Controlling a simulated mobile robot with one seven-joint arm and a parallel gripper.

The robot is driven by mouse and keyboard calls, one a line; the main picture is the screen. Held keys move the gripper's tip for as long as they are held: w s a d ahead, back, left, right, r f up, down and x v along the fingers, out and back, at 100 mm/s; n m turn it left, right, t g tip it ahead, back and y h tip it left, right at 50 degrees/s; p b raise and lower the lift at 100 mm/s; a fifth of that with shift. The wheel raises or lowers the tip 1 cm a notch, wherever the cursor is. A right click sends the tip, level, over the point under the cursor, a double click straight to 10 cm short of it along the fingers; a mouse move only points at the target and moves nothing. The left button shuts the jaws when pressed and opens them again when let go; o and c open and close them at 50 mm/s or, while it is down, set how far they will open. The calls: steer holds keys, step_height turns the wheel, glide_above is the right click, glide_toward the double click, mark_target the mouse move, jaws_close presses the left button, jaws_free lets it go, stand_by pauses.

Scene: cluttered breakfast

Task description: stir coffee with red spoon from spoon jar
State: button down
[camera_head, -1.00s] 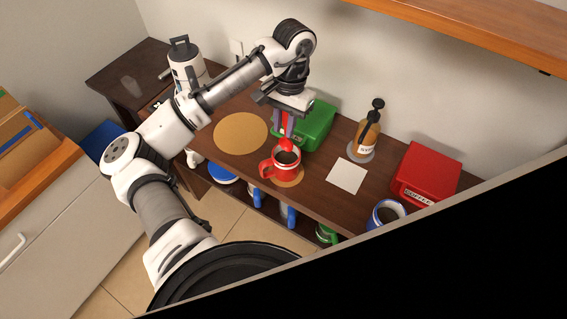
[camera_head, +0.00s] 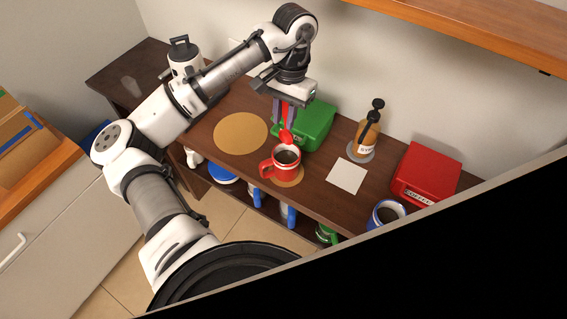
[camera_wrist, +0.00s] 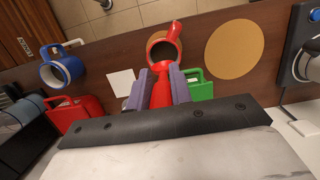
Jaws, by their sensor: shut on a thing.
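My gripper (camera_head: 284,120) is shut on a red spoon (camera_head: 286,137) and holds it upright, bowl end down, above the far rim of the red mug. In the wrist view, the spoon (camera_wrist: 163,92) shows between the purple fingers of my gripper (camera_wrist: 160,76). The red mug (camera_head: 281,173) holds dark coffee (camera_head: 287,157) and stands on a round tan coaster (camera_head: 299,181), its handle to the left. The mug also shows in the wrist view (camera_wrist: 153,41). The spoon's bowl appears outside the coffee. No spoon jar can be made out.
A green box (camera_head: 317,128) stands close behind the spoon. A round tan mat (camera_head: 240,132) lies left, a white square (camera_head: 346,175) right. A syrup bottle (camera_head: 367,137), red coffee box (camera_head: 428,170) and blue mug (camera_head: 377,217) stand farther right.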

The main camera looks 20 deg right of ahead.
step_height(320, 180, up, 2)
stand_by(1.3)
